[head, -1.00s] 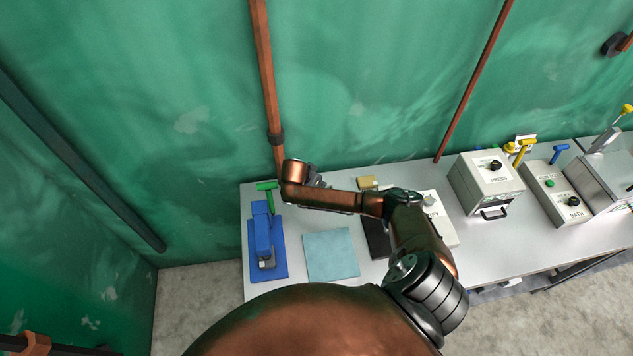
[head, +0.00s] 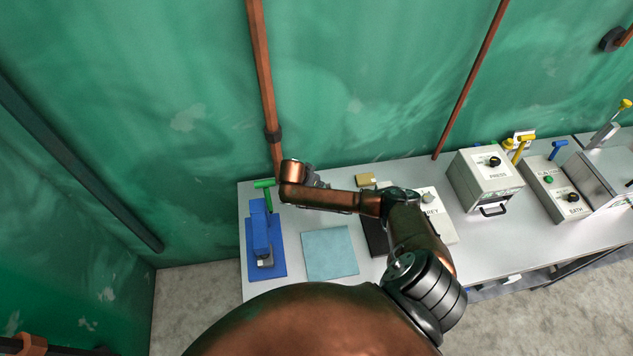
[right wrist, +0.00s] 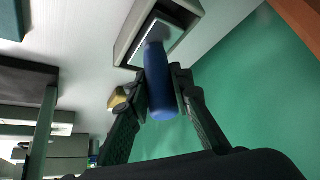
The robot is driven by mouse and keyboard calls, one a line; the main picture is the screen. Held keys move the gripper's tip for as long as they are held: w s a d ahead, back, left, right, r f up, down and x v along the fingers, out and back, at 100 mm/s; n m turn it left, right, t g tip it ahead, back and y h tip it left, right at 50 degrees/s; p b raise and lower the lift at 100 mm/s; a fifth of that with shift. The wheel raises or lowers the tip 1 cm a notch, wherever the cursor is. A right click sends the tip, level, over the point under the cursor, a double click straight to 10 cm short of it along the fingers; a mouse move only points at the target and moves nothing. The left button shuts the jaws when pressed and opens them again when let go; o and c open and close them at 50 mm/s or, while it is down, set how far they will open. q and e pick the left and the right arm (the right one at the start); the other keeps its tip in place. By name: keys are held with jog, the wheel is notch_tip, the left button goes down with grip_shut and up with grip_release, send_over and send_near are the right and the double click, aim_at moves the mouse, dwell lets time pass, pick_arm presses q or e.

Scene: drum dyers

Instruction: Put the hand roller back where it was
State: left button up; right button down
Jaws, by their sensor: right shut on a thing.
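The hand roller shows in the right wrist view as a rounded blue handle (right wrist: 160,98) with its head end inside or against a grey box-like holder (right wrist: 127,40) with a pale inner face. My right gripper (right wrist: 162,78) is shut on the blue handle, one dark finger on each side. I cannot tell whether the roller's head fully rests in the holder. In the head view my right gripper (head: 318,183) is mostly hidden behind my wrist at the table's back edge, and the roller is hidden there. My left gripper is not in view.
The grey table (head: 300,213) holds a blue stapler-like device (head: 262,245), a green-handled tool (head: 268,194), a teal square (head: 330,252), a yellowish block (head: 365,179) and a press box (head: 485,182). A green wall (head: 350,90) and copper pipe (head: 264,80) stand close behind.

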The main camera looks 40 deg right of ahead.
jog(key=shift+f, duration=0.15)
jog(key=c, duration=1.6)
grip_release()
jog(key=v, duration=1.2)
